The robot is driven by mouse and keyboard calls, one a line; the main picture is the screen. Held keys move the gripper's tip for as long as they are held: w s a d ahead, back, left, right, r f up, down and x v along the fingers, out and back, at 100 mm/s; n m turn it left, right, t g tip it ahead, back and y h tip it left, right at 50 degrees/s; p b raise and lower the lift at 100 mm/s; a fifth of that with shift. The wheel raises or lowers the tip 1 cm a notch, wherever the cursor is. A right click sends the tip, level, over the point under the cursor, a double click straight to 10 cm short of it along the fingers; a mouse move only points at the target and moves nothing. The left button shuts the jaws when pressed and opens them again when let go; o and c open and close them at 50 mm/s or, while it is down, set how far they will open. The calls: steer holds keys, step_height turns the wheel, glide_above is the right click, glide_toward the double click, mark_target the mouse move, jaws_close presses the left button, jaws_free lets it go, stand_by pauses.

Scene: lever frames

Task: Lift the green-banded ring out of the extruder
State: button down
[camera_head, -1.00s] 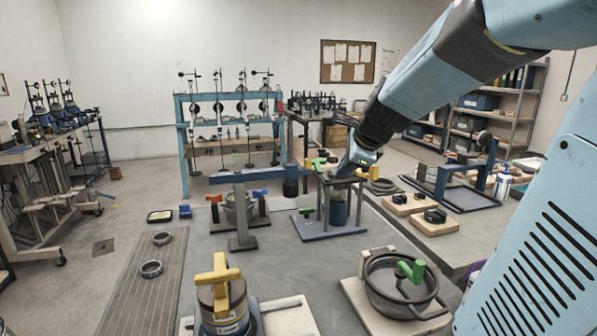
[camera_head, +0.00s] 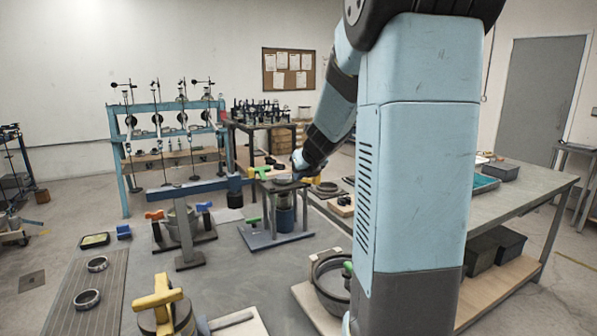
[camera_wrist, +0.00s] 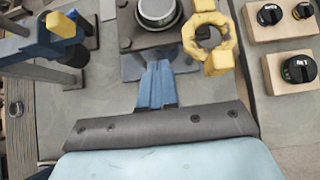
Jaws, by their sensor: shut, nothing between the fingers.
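My gripper (camera_wrist: 157,85) is shut and empty; its two blue fingers lie together in the wrist view. A yellow handle (camera_wrist: 205,40) is right of the fingers. I cannot make out a green band on any ring.
A beam press (camera_head: 186,220) with orange and blue handles stands left of the stand. Two loose rings (camera_head: 97,264) lie on a slatted mat (camera_head: 70,300). A yellow-handled pot (camera_head: 160,305) and a dark pan (camera_head: 332,285) are in front. Black knobs on wooden blocks (camera_wrist: 285,25) are at right.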

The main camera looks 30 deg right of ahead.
mark_target(285, 182)
steer(key=x, duration=0.5)
steer(key=shift+w+f, duration=0.1)
steer(key=shift+f, duration=0.1)
steer(key=w, duration=0.3)
steer(key=shift+w, duration=0.6)
